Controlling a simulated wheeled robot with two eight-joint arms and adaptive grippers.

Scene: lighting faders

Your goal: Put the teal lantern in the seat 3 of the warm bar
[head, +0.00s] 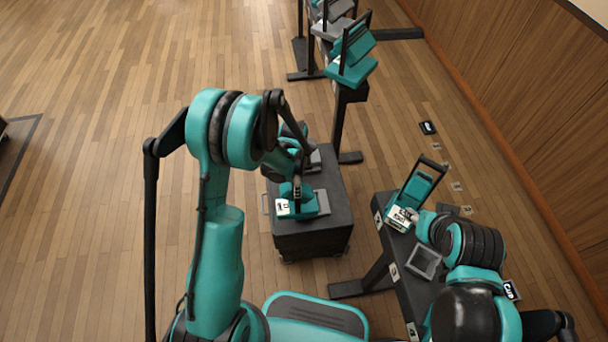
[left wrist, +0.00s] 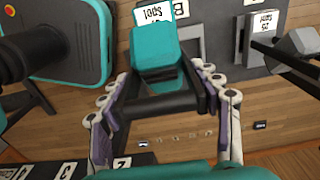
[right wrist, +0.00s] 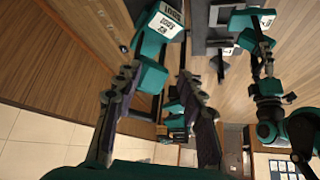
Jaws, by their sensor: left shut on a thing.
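My left gripper (head: 297,188) is shut on a teal lantern (head: 307,204) with a white label, at the dark cart. In the left wrist view the same lantern (left wrist: 154,48) sits between the fingers, its label reading "Spot". I cannot tell whether it still touches the cart. A dark bar (head: 398,245) with numbered white labels stands at the right. Another teal lantern (head: 418,188) stands at its far end. My right gripper (head: 408,213) is beside that lantern, with fingers spread. In the right wrist view a labelled teal lantern (right wrist: 152,60) shows near the fingertips.
The dark cart (head: 312,237) carries other grey pieces. A tall stand (head: 340,120) holds teal units farther back. Small cards lie on the floor near the right wall.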

